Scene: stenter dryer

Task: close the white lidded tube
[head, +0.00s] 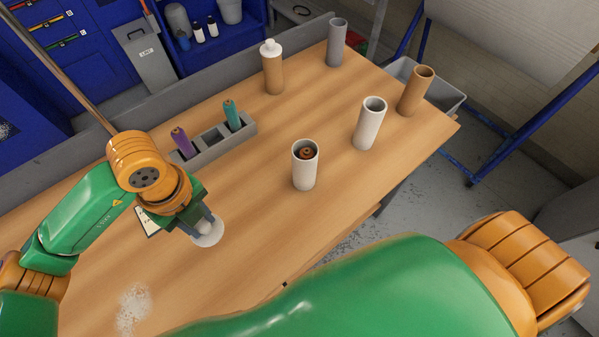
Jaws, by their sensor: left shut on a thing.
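A white open-topped tube (304,174) stands upright on the table, with a reddish-brown rolled thing (306,153) inside it. A second open white tube (368,131) stands behind it to the right; I see nothing in it. My left gripper (204,222) is shut on a white round lid (209,235), low over the table, left of and nearer than the first white tube and apart from it. The gripper hides part of the lid. My right arm crosses the bottom right; its gripper is out of view.
A grey slotted holder (213,140) with a purple (182,143) and a teal (232,115) item stands left. A white-capped brown tube (272,70), a grey tube (336,45) and a brown tube (414,92) stand farther back. White powder (132,308) lies front left.

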